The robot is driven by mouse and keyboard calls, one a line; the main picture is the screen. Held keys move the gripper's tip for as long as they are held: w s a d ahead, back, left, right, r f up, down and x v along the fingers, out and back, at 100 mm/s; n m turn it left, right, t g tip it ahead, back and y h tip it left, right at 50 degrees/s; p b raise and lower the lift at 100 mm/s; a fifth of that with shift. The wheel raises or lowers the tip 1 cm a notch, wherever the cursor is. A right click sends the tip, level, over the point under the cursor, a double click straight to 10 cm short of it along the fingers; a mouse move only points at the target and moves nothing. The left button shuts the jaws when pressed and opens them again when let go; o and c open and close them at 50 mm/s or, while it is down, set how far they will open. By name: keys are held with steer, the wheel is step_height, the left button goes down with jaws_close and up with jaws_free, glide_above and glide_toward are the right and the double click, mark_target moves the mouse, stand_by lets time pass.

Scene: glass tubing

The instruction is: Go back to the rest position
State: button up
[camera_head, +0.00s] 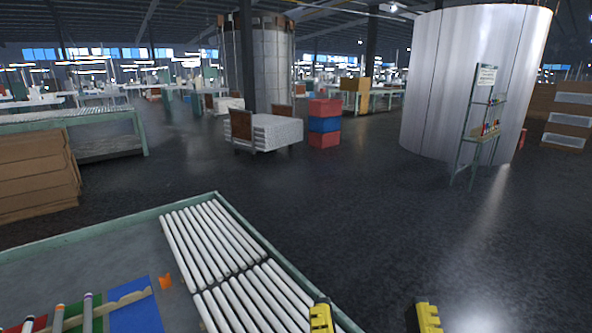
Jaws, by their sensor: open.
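My gripper (375,318) shows at the bottom edge of the view as two yellow fingers set wide apart. It is open, with nothing seen between the fingers. The left finger overlaps the tubes at the table's right edge in the picture; the right finger is over dark floor. The rest of the gripper and arm is out of view. White glass tubes (212,240) lie side by side in two groups on the table (75,250).
A few tubes (88,312) lie across coloured mats (135,315) at lower left, near a small orange piece (165,281). The table has a raised green rim. Beyond it are open floor (330,205), stacked crates (324,124), a cart (268,132) and a shelf stand (480,130).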

step_height(320, 180, up, 35)
steer(key=p, duration=3.1)
steer(key=shift+p, duration=0.4)
steer(key=shift+f, duration=0.1)
